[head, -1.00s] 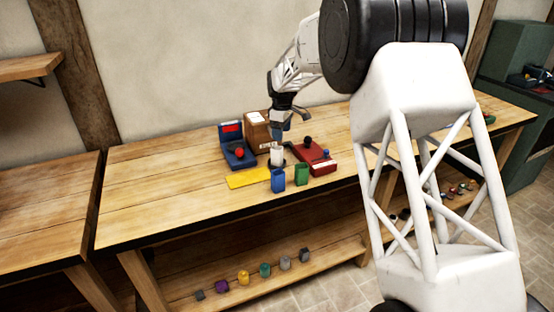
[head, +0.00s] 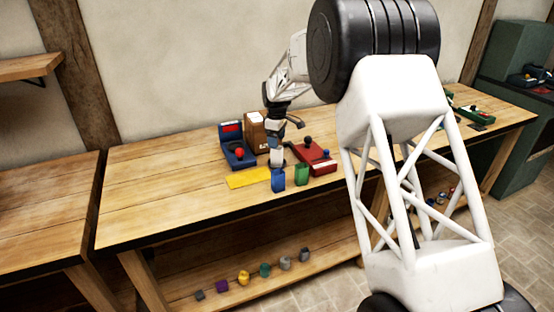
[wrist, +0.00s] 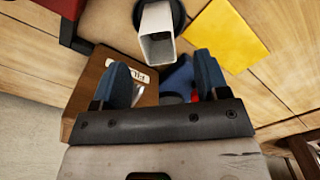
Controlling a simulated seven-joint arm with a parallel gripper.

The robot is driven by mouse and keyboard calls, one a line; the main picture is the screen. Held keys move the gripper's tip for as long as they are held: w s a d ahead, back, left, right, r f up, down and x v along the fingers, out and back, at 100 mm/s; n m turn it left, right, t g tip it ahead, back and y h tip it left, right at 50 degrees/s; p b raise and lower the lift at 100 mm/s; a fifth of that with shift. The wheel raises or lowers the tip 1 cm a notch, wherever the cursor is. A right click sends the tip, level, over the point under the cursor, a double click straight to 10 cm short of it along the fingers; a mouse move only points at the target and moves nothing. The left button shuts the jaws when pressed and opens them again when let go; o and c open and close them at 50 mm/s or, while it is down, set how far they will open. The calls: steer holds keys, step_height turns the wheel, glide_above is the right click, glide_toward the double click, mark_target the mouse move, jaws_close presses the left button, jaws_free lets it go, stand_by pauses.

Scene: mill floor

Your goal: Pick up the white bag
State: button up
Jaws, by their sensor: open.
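The white bag (head: 277,158) stands on the workbench among the coloured devices, behind the blue container. In the wrist view the white bag (wrist: 157,28) is a narrow, open-mouthed white shape on a dark round base (wrist: 178,14). My gripper (head: 277,143) is just above the bag in the head view and partly overlaps it. In the wrist view my gripper (wrist: 164,76) is open, with two blue fingers apart and nothing between them. The bag lies beyond the fingertips there, and I cannot tell the exact height between them.
A blue container (head: 278,181) and a green one (head: 302,175) stand in front. A red device (head: 316,157) is at right, a blue device (head: 238,153) at left, and a brown box (head: 256,133) behind. A yellow sheet (head: 250,178) lies flat. The bench's left part is clear.

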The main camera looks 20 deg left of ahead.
stand_by(0.3)
steer(key=shift+d+f, duration=0.1)
steer(key=shift+f, duration=2.5)
steer(key=c, duration=1.1)
step_height(320, 180, up, 18)
steer(key=shift+a, duration=0.2)
